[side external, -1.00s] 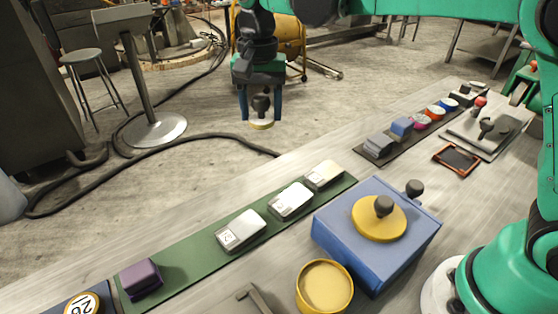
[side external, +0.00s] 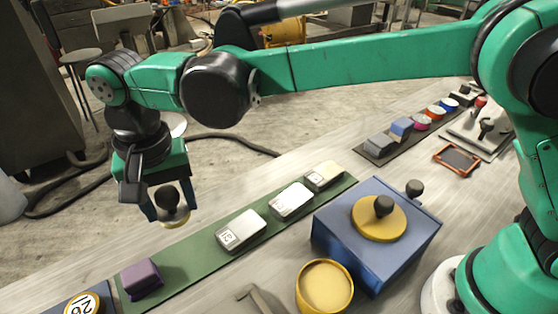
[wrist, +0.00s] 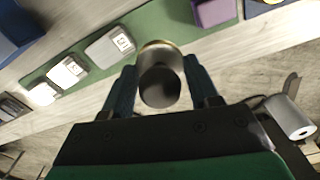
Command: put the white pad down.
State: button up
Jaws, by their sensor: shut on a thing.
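The white pad (side external: 172,222) is a pale, round disc with a brass-coloured rim and a dark knob on top. My gripper (side external: 170,203) is shut on it by the knob and holds it upright, with the disc facing down. In the side view it hangs past the far edge of the green strip, left of the white blocks and beyond the purple block.
The green strip (side external: 190,265) carries a purple block (side external: 141,279) and several whitish blocks (side external: 241,231), with a bare stretch between. A blue box (side external: 365,240) with a knobbed yellow disc and a yellow round tin (side external: 325,287) stand nearer. A round "126" marker (side external: 82,305) lies at lower left.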

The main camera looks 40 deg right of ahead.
aim_at(193, 256)
notch_tip(193, 256, down, 10)
jog(key=shift+f, duration=0.15)
jog(key=shift+f, duration=0.1)
dwell(0.3)
jog(key=o, duration=1.2)
